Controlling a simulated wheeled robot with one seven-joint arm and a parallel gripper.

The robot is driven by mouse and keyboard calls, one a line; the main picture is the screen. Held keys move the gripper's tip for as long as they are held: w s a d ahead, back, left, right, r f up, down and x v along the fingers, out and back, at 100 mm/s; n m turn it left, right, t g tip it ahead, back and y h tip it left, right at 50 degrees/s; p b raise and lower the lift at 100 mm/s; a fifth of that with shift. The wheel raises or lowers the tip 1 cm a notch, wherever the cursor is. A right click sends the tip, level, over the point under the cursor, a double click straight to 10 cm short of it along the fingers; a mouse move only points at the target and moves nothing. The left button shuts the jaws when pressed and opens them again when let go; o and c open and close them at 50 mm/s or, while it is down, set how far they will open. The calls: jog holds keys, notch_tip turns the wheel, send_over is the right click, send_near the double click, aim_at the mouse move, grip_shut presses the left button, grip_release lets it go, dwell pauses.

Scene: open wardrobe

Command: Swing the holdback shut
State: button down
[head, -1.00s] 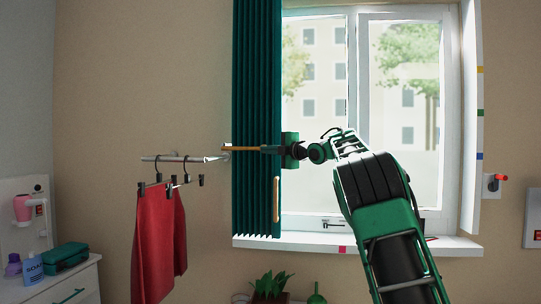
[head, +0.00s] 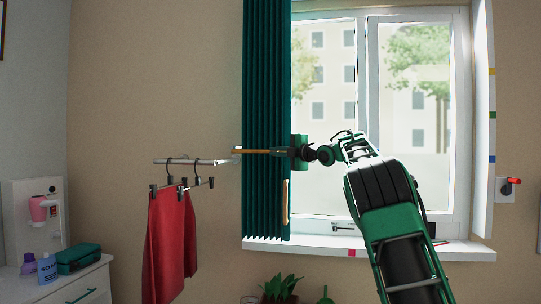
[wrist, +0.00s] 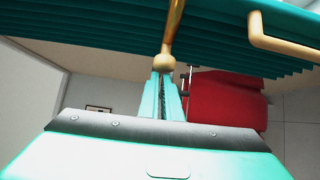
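The holdback is a thin brass rod (head: 252,151) in front of the green curtain (head: 262,95), running level from the wall side at the left. In the wrist view the rod (wrist: 173,28) ends in a pale ball knob at my fingertips. My gripper (head: 273,152) comes from the right, in line with the rod. In the wrist view its fingers (wrist: 167,84) are close together at the knob and seem shut on it. The curtain hangs behind the rod, bunched at the window's left side.
A rail (head: 197,160) left of the curtain carries hangers with a red cloth (head: 170,240). A tan handle (head: 286,202) sits on the curtain's right edge. The white sill (head: 390,248) runs below the window, with a plant (head: 281,288) under it. A dresser stands at lower left.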

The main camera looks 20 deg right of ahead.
jog(key=v, duration=1.1)
jog(key=shift+s+d, duration=0.2)
jog(key=s+d+f+m+g+h, duration=0.3)
jog(key=s+d+f+m+h, duration=0.1)
jog(key=s+f+m, duration=0.5)
jog(key=s+d+f+m+g+h, duration=0.3)
jog(key=s+d+f+m, duration=0.2)
jog(key=s+f+m, duration=0.35)
jog(key=s+a+f+m+g, duration=0.2)
jog(key=s+f, duration=0.6)
jog(key=s, duration=0.5)
jog(key=s+a+f+m+g, duration=0.3)
jog(key=s+f+m+g, duration=0.2)
jog(key=s, duration=0.9)
jog(key=s+a+f+m+g, duration=0.3)
jog(key=s+f+m+g, duration=0.1)
jog(key=s+f, duration=0.8)
jog(key=shift+s+a+m, duration=0.25)
jog(key=shift+s+m, duration=0.1)
jog(key=shift+s, duration=0.5)
